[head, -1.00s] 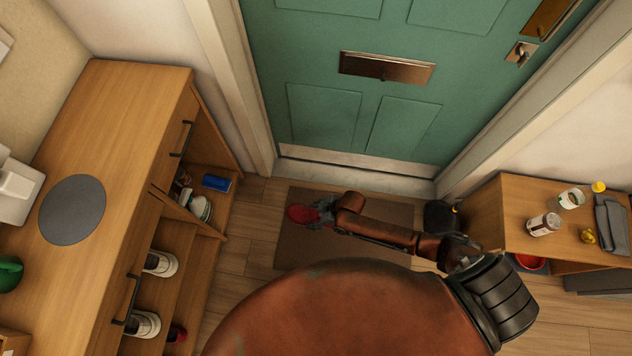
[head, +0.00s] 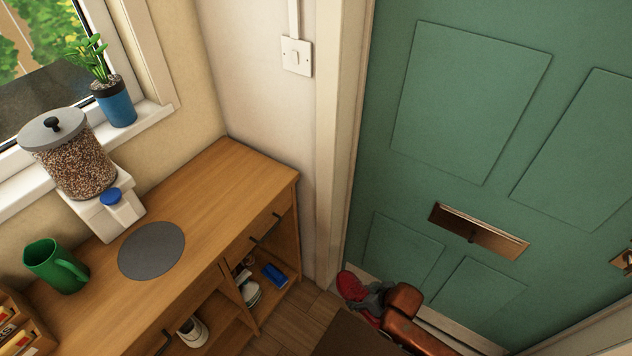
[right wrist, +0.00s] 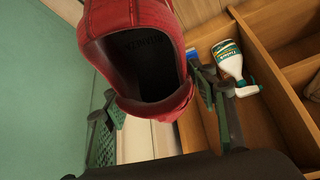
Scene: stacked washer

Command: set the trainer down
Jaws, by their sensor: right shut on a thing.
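The trainer (head: 351,285) is red. In the head view it is at the lower middle, held in the air in front of the teal door, right of the wooden cabinet. In the right wrist view the trainer (right wrist: 138,50) fills the upper middle, its dark opening facing the camera. My right gripper (head: 372,298) is shut on the trainer; in the right wrist view its fingers (right wrist: 160,118) lie on either side of the heel end. The toe is cut off there. My left gripper is not in view.
The wooden cabinet (head: 215,195) has open shelves holding a white shoe (head: 193,331), a blue item (head: 274,275) and a white bottle (right wrist: 230,62). A brown doormat (head: 345,337) lies below.

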